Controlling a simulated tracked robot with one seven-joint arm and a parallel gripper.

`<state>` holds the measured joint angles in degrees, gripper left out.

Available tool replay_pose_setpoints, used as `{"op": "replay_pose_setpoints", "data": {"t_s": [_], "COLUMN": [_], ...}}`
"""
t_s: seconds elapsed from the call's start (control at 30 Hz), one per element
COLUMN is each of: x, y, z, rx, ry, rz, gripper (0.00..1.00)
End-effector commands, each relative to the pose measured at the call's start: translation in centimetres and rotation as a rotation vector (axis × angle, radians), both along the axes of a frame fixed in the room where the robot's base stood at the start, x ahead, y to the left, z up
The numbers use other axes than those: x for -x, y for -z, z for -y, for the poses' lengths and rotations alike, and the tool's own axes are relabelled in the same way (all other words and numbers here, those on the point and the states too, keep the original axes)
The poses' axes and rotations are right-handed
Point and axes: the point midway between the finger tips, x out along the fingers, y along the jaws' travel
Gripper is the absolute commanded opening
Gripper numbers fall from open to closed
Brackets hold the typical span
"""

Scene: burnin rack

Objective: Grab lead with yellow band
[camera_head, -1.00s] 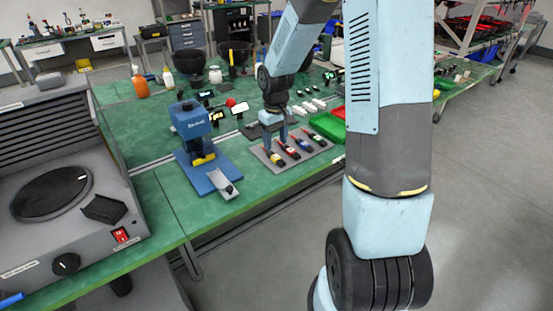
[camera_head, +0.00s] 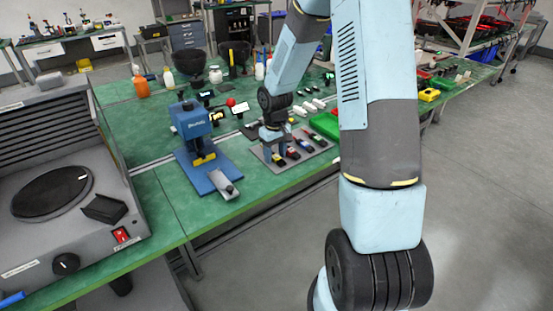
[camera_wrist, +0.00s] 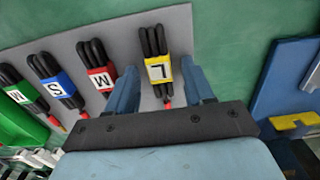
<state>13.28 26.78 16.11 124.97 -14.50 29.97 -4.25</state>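The lead with the yellow band (camera_wrist: 159,68) is a bundle of black cable marked "L", with a red tip, and lies on a grey mat (camera_wrist: 118,32). In the wrist view my gripper (camera_wrist: 160,84) is open, with one blue finger on each side of this lead. A gap shows on both sides, and I cannot tell its height above the mat. The red-band lead "M" (camera_wrist: 98,78) lies just outside the left finger. Farther left are the blue-band lead "S" (camera_wrist: 57,85) and the green-band lead (camera_wrist: 18,97).
A blue press (camera_head: 192,122) on a blue base stands left of the mat; its base (camera_wrist: 278,85) shows at right in the wrist view. A green tray (camera_head: 326,124) lies right of the mat. Bare green tabletop (camera_head: 215,205) runs along the front edge.

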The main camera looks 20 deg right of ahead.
Motion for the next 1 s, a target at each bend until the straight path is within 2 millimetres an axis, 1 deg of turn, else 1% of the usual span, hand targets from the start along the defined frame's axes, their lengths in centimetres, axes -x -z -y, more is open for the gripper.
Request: {"op": "replay_pose_setpoints", "data": {"t_s": [0.03,0.07,0.5,0.53,0.83,0.93,1.0], "x": [0.0,0.0,0.0,0.0,0.0,-0.1,-0.1], "y": [0.0,0.0,0.0,0.0,-0.2,-0.8,-1.5], "z": [0.0,0.0,0.1,0.1,0.1,0.1,0.1], "rx": [0.000,0.000,0.000,0.000,0.000,0.000,0.000], "ry": [0.000,0.000,0.001,0.001,0.002,0.002,0.004], "rz": [0.000,0.000,0.000,0.000,0.001,0.002,0.002], "gripper": [0.47,0.44,0.02,0.00,0.00,0.00,0.00]}}
